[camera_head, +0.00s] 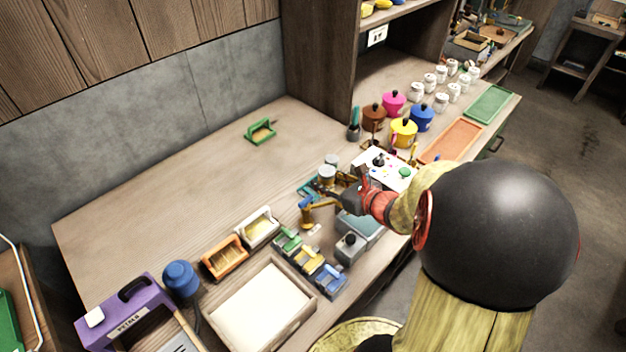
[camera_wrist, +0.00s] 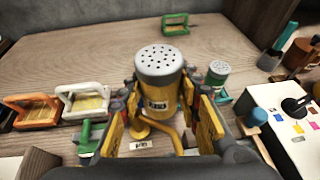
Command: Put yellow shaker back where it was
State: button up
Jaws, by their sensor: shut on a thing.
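A green shaker (camera_wrist: 217,74) with a grey lid stands apart, to the right of the held one. The base of the held shaker is partly hidden, so I cannot tell whether it touches anything.
A yellow curved piece (camera_wrist: 155,126) and a small label (camera_wrist: 138,145) lie just below the held shaker. Orange (camera_head: 225,258) and white (camera_head: 259,228) framed moulds stand at left.

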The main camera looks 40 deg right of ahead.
jog(key=shift+s+d+p, duration=0.55)
jog(key=shift+s+d, duration=0.1)
jog(key=shift+d, duration=0.05)
jog(key=shift+s+d+f+n+y+p, duration=0.1)
jog(key=shift+s+n+y+p, duration=0.2)
jog(key=shift+p, duration=0.05)
jog(key=a+n+y, duration=0.1)
jog(key=a+r+n+y, duration=0.1)
jog(key=a, duration=0.1)
jog(key=shift+w+r+g+y, duration=0.1)
jog(key=shift+w+g+y, duration=0.1)
jog(key=shift+g+y, duration=0.2)
jog(key=shift+n, duration=0.3)
jog(key=w+d+f+b, duration=0.1)
jog(key=w+f+b, duration=0.1)
jog(key=w+f, duration=0.1)
jog(key=w+d+f+b, duration=0.2)
jog(key=w+f, duration=0.1)
jog(key=w, duration=0.2)
jog(key=w+d+f+b, duration=0.1)
jog(key=w+f, duration=0.2)
jog(key=w, duration=0.1)
jog(key=shift+w+d+b, duration=0.15)
jog(key=shift+d+b, duration=0.25)
jog(key=shift+w+d+f+b, duration=0.1)
jog(key=shift+w+f+b, duration=0.1)
jog(key=shift+f+b, duration=0.6)
jog(key=shift+w+d+f+b, duration=0.15)
jog(key=shift+f+b, duration=0.15)
jog(key=shift+f, duration=0.85)
